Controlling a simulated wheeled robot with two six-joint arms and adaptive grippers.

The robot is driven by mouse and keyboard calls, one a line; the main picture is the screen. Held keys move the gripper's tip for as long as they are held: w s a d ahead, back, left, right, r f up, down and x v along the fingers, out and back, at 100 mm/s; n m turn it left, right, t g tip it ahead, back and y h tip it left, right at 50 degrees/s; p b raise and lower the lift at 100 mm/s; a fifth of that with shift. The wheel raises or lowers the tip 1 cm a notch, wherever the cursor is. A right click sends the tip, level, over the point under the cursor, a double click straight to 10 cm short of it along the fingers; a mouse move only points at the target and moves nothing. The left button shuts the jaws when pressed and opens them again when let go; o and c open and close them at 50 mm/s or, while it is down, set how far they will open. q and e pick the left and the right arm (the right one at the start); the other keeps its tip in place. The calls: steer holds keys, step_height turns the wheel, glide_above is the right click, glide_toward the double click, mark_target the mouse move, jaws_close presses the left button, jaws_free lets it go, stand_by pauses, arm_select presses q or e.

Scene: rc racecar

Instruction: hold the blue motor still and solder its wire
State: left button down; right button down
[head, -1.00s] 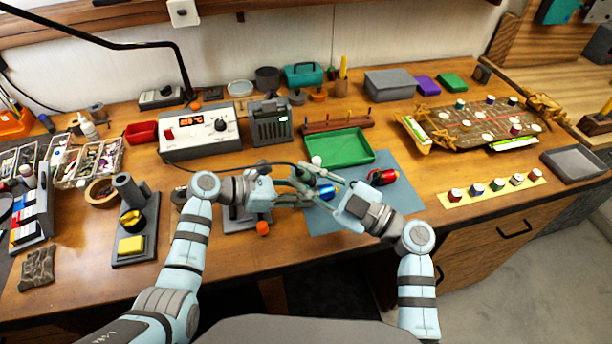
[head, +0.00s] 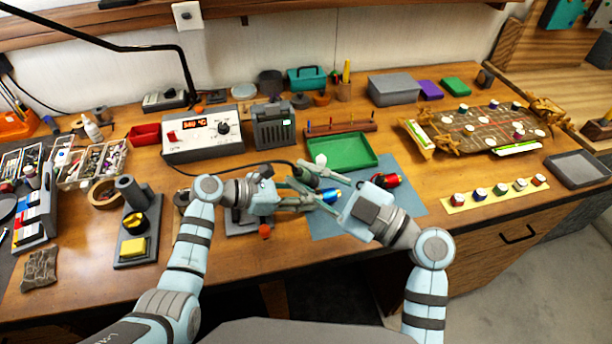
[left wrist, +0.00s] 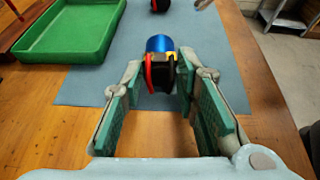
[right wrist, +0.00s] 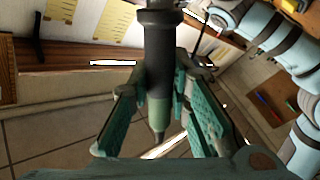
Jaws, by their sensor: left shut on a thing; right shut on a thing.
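My left gripper (head: 312,203) is shut on the motor's black end. My right gripper (head: 314,181) is shut on the soldering iron (right wrist: 158,55), just behind the motor in the head view. The iron's tip (right wrist: 159,136) points down in the right wrist view. I cannot tell whether the tip touches the wire.
A soldering station (head: 203,135) with a lit display stands behind; its cable runs to the iron. A green tray (head: 343,151) lies behind the grippers. A red motor (head: 387,180) lies on the blue mat (head: 411,195), right of my right gripper.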

arm_select(q)
steer(key=c, duration=1.2)
jaws_free()
steer(key=shift+a, duration=0.1)
steer(key=v, duration=0.8)
steer(key=shift+s, duration=0.1)
steer(key=shift+f, duration=0.1)
